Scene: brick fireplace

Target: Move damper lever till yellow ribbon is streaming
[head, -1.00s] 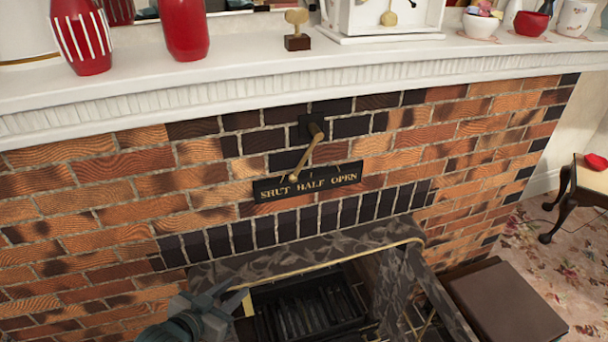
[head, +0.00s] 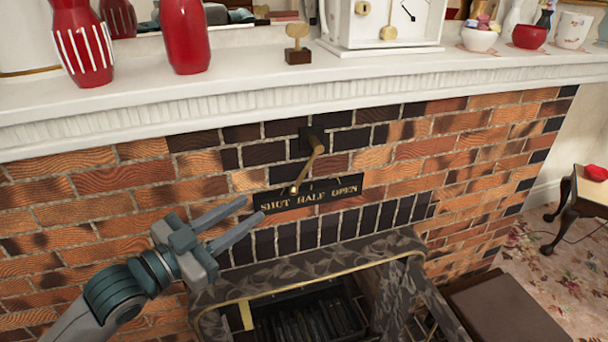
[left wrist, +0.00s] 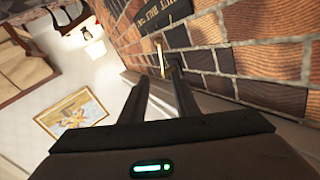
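The brass damper lever (head: 308,167) slants down and left from its dark mount on the brick chimney breast. Its knob end lies at the upper edge of the "SHUT HALF OPEN" plate (head: 310,194), between SHUT and HALF. The yellow ribbon (head: 246,316) hangs about straight down at the upper left of the firebox opening. My left gripper (head: 252,210) is open and empty, its fingertips just left of the plate and apart from the lever. In the left wrist view the lever (left wrist: 160,57) shows beyond the open fingers. My right gripper is out of view.
The white mantel shelf (head: 250,84) juts out above the lever, with red vases (head: 185,38), a white clock (head: 385,25) and bowls on it. The dark fire surround (head: 310,262) projects below. A brown box (head: 510,308) stands at the lower right.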

